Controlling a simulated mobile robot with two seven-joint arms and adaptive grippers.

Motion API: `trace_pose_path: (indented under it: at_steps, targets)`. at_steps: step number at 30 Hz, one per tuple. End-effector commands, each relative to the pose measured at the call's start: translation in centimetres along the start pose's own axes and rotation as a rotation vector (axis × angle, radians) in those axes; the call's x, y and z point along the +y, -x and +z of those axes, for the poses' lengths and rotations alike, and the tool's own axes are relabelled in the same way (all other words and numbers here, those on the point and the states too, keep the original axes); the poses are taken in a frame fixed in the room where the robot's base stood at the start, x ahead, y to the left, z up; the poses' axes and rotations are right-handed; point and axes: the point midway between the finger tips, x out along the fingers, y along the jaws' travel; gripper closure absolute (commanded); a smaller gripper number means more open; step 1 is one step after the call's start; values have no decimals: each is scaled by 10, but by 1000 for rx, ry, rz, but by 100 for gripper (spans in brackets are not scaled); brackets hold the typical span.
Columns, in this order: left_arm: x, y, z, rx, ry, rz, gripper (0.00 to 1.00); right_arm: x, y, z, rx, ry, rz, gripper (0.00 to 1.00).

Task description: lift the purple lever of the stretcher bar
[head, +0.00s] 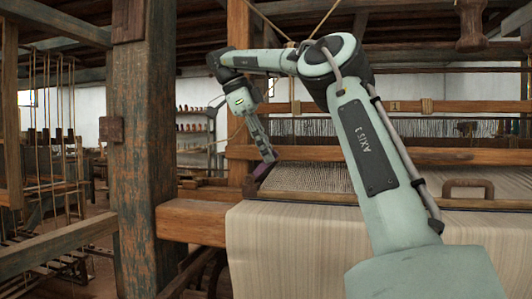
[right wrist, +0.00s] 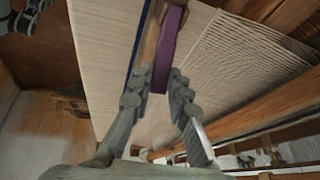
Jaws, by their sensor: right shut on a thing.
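The purple lever (head: 262,170) sits at the left edge of the woven cloth, by the left end of the stretcher bar (head: 310,196). In the right wrist view the lever (right wrist: 170,38) runs up from between my fingers, beside a wooden strip with a blue edge. My right gripper (head: 269,156) reaches down to the lever from above. In the right wrist view its two fingers (right wrist: 158,84) stand on either side of the lever and are shut on it; the fingers partly hide its near end.
Pale cloth (head: 290,250) hangs over the loom's front beam (head: 190,222). A thick wooden post (head: 146,150) stands at the left. A brown handle (head: 468,189) lies at the right on the cloth. Warp threads and cross beams are behind.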

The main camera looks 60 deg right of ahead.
Motion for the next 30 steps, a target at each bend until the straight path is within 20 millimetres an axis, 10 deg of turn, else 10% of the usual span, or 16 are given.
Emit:
trace_pose_path:
  at_steps: [23,24,30]
  targets:
    - [0,0,0,0,-1,0,50,-3,3,4,88,18,5,100]
    - [0,0,0,0,-1,0,50,-3,3,4,88,18,5,78]
    - [0,0,0,0,-1,0,50,-3,3,4,88,17,4,62]
